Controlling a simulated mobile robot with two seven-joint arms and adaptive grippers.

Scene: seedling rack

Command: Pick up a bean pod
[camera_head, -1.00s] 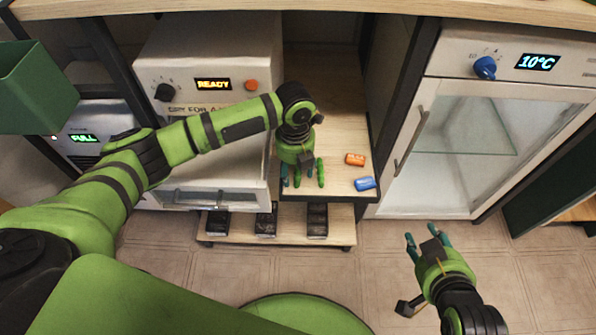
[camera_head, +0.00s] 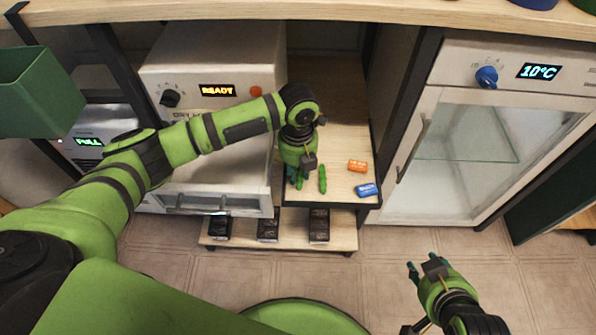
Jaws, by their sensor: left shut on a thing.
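My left gripper (camera_head: 294,183) points down over the wooden shelf (camera_head: 340,140). Its fingers are shut on a green bean pod (camera_head: 299,184), which is mostly hidden between them. A second green bean pod (camera_head: 323,179) lies on the shelf just to the right of the gripper, apart from it. My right gripper (camera_head: 422,265) is at the lower right above the floor, its fingers apart and empty.
An orange block (camera_head: 357,166) and a blue block (camera_head: 366,190) lie on the shelf to the right. Dark packets (camera_head: 268,226) stand on a lower shelf. A white oven reading READY (camera_head: 210,70) is left, a glass-door cabinet (camera_head: 470,130) right.

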